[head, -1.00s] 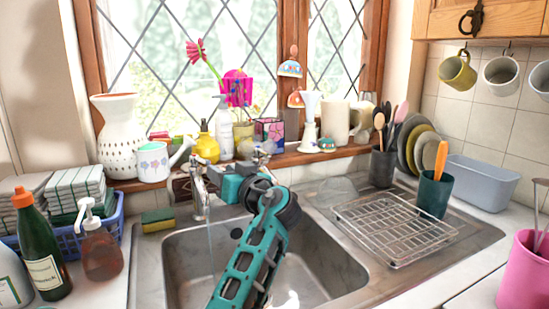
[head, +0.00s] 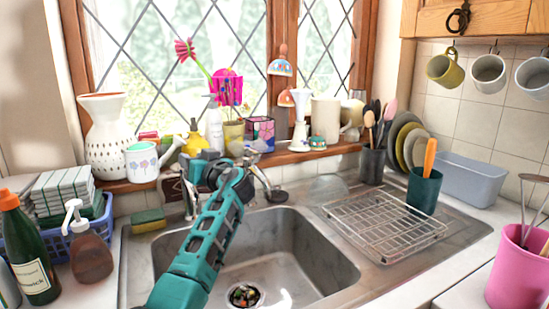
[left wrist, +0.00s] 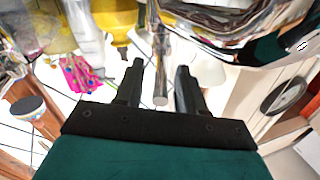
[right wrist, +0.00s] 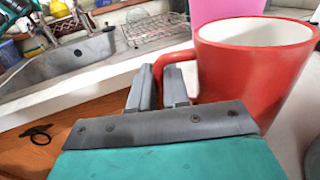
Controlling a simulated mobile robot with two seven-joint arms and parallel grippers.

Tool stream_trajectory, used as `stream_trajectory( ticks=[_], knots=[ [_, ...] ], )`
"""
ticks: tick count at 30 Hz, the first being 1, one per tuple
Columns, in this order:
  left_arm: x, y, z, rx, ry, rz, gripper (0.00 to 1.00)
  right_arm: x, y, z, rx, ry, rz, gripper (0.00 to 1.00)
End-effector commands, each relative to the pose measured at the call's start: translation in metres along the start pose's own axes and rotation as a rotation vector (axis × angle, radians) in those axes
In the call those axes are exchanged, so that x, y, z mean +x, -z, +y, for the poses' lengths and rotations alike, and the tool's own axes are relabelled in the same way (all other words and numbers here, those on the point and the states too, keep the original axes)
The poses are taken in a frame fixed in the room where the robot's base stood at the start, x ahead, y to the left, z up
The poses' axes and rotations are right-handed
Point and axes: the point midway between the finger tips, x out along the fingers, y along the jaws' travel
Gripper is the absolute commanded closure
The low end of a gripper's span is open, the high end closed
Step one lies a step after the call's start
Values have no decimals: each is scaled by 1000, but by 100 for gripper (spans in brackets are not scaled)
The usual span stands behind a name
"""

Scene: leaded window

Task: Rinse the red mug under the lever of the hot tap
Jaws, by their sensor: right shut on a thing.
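My left gripper (head: 208,170) is at the taps behind the sink, partly hidden behind its own wrist. In the left wrist view its two black fingers (left wrist: 160,88) are apart, with a chrome rod (left wrist: 160,60) showing between them; I cannot tell if they touch it. One chrome tap (head: 190,200) stands left of the gripper and another chrome tap part (head: 265,182) right of it. My right gripper (right wrist: 160,88) is shut on the handle of the red mug (right wrist: 255,75), which is upright and looks empty. The mug is outside the head view.
The steel sink (head: 325,262) has scraps in its drain (head: 243,296). A sponge (head: 148,219) lies left of the taps. A wire rack (head: 385,228) is on the drainer, and a pink bucket (head: 515,270) stands front right. Pots crowd the windowsill. The counter edge (right wrist: 90,98) is near the mug.

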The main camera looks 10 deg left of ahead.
Motion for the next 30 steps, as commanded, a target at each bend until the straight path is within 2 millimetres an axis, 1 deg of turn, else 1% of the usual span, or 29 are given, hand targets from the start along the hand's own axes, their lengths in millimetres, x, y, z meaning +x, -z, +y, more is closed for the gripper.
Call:
stream_trajectory(
  ticks=[1,2,12,26,30],
  knots=[
    [0,0,0,0,0,0,66,0,-1,0,-3,0,-3,100],
    [0,0,0,0,0,0,68,0,-1,0,-3,0,-3,100],
    [0,0,0,0,0,0,100,0,-1,0,-3,0,-3,100],
    [-1,0,0,0,-1,0,100,0,-1,0,-3,0,-3,100],
    [0,0,-2,-2,-26,3,100,0,-3,0,-3,0,-4,100]
  ],
)
